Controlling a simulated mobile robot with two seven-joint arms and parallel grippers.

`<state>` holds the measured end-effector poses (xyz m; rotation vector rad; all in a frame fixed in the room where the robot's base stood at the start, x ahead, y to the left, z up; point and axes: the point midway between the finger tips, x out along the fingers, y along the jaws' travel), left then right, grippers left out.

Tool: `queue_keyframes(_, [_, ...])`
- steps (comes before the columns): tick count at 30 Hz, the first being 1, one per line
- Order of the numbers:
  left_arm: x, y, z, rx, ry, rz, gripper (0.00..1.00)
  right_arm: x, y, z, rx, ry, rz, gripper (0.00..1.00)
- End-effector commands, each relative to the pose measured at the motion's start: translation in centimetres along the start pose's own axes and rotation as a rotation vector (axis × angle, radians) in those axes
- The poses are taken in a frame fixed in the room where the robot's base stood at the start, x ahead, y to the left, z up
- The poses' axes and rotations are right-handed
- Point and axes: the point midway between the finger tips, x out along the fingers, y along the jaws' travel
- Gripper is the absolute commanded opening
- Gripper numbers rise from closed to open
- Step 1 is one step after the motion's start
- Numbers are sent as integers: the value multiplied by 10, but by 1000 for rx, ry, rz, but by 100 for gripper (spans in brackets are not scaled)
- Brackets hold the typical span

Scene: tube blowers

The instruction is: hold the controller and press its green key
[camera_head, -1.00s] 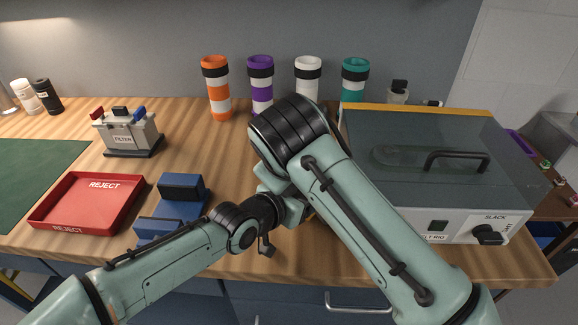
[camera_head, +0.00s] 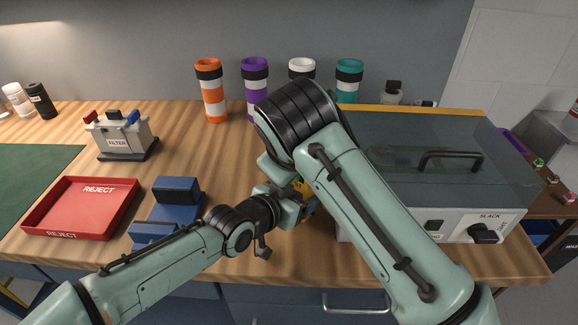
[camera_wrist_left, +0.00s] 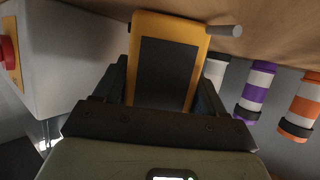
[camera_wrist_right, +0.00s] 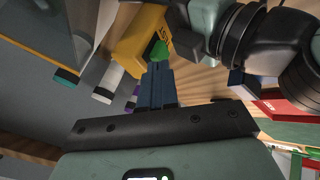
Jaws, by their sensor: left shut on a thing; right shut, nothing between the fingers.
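The controller is a yellow box (camera_wrist_left: 196,33) with a dark face panel. My left gripper (camera_wrist_left: 160,85) is shut on the controller and holds it above the table; a small yellow part of it shows in the head view (camera_head: 305,188). In the right wrist view the controller (camera_wrist_right: 132,48) has its green key (camera_wrist_right: 160,50) facing my right gripper. My right gripper (camera_wrist_right: 157,68) is shut and empty, its fingertips right at the green key. I cannot tell whether they touch or press it. In the head view my right arm hides most of this.
A grey rig (camera_head: 440,160) with a lidded top stands at right. A blue stand (camera_head: 178,205), a red reject tray (camera_head: 80,207) and a filter box (camera_head: 122,135) are at left. Several striped tubes, including an orange one (camera_head: 211,90), stand along the back.

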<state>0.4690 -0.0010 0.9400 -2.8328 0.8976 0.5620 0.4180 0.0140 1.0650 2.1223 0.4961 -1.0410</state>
Motion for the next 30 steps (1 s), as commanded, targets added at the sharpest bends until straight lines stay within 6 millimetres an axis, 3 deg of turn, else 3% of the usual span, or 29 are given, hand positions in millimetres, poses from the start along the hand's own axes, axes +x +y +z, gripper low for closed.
queue_keyframes(6, [0, -1, 1, 0, -2, -1, 32, -48, -3, -3, -2, 10, -7, 0])
queue_keyframes(12, [0, -1, 1, 0, -3, -1, 32, -73, -4, -3, -4, 10, -10, 0])
queue_keyframes(30, [1, -1, 2, -1, -4, -1, 32, -80, -4, -2, -6, 9, -12, 0])
